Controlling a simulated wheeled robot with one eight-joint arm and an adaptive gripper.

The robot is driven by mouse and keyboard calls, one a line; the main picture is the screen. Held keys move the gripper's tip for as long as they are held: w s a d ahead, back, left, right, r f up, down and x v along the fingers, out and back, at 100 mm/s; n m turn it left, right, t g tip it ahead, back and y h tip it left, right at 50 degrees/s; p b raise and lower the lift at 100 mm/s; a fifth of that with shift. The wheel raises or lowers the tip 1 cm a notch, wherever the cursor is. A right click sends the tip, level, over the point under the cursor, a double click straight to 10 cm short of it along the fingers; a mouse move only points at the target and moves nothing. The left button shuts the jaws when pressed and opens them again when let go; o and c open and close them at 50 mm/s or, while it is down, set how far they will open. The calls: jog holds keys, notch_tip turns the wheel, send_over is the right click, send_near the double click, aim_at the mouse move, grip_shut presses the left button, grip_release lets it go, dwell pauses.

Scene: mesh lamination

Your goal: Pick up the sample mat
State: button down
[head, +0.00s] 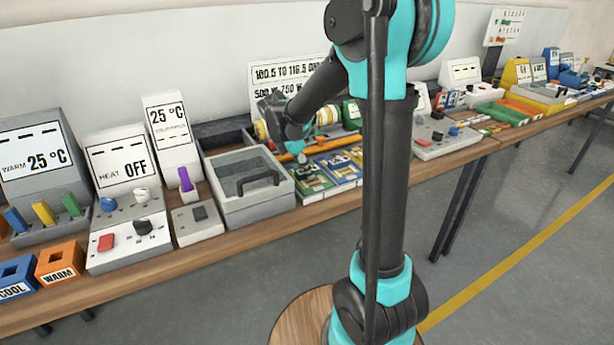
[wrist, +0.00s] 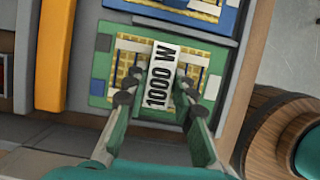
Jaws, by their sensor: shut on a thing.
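The sample mat (wrist: 102,63), a green board with yellow mesh patches and a white "1000 W" label across its middle, lies under my gripper in the wrist view. It also shows in the head view (head: 314,182), nearest the grey box. My gripper (wrist: 160,102) is shut on the mat, with one finger on each side of the label's lower end. The fingers hide part of the mat's near edge. In the head view my gripper (head: 301,158) is small and low over the mat. I cannot tell whether the mat is clear of the surface below.
A blue board (wrist: 195,14) lies just beyond the mat. An orange bar (wrist: 54,55) runs along its left. In the head view, a grey lidded box (head: 248,205) stands left of the boards. The wooden bench (head: 205,257) holds many other devices.

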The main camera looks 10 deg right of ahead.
jog(key=shift+r, duration=0.1)
notch_tip(320, 180, up, 20)
dwell(0.5)
